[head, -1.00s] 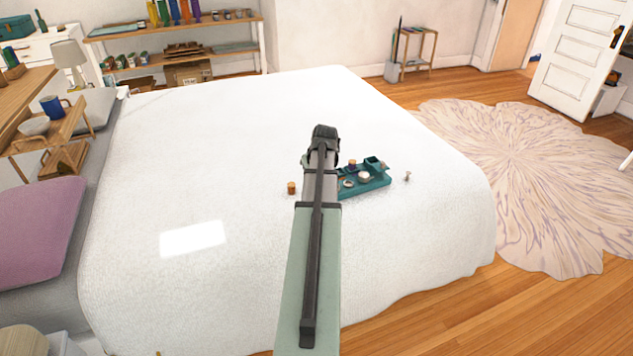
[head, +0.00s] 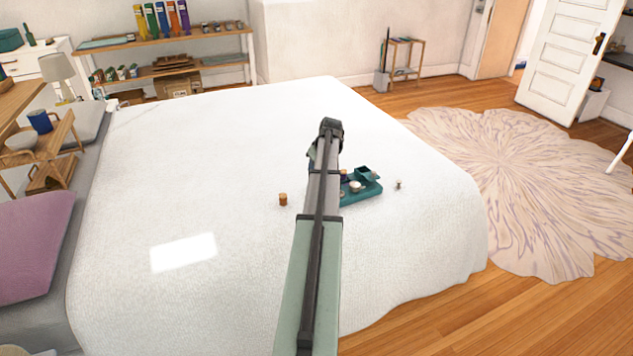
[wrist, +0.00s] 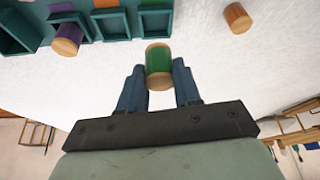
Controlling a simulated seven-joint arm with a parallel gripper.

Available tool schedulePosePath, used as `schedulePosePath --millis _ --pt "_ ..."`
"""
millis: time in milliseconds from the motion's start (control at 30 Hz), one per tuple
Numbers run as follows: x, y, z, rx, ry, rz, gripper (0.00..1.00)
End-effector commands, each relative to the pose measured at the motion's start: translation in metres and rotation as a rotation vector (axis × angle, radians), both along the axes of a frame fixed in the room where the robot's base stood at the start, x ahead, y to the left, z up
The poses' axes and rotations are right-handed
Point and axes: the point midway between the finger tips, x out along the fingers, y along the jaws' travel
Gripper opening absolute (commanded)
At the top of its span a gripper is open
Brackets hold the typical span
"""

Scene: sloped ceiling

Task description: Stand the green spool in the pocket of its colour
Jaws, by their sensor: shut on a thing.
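The green spool (wrist: 159,60), a green band with pale wooden ends, is in my gripper (wrist: 159,78) in the wrist view. The two blue fingers are shut on its sides. The teal tray (wrist: 84,22) lies just beyond it, with square pockets and colour tabs. A green tab (wrist: 155,2) sits behind the pocket straight ahead of the spool. The spool is apart from that pocket in the picture; its height above the bed is unclear. In the head view the tray (head: 362,194) is partly behind my arm, and my gripper and the green spool are hidden.
A purple spool (wrist: 68,40) is at the purple-tabbed pocket. An orange spool (wrist: 237,17) stands on the bed, clear of the tray; it also shows in the head view (head: 283,200). A small object (head: 398,185) lies right of the tray. The white bed (head: 200,150) is otherwise clear.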

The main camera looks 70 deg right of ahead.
Motion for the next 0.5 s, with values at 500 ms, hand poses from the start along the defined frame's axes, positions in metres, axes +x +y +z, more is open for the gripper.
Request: schedulePosePath --millis 500 --pt "0.000 0.000 -0.056 0.000 0.000 -0.001 0.04"
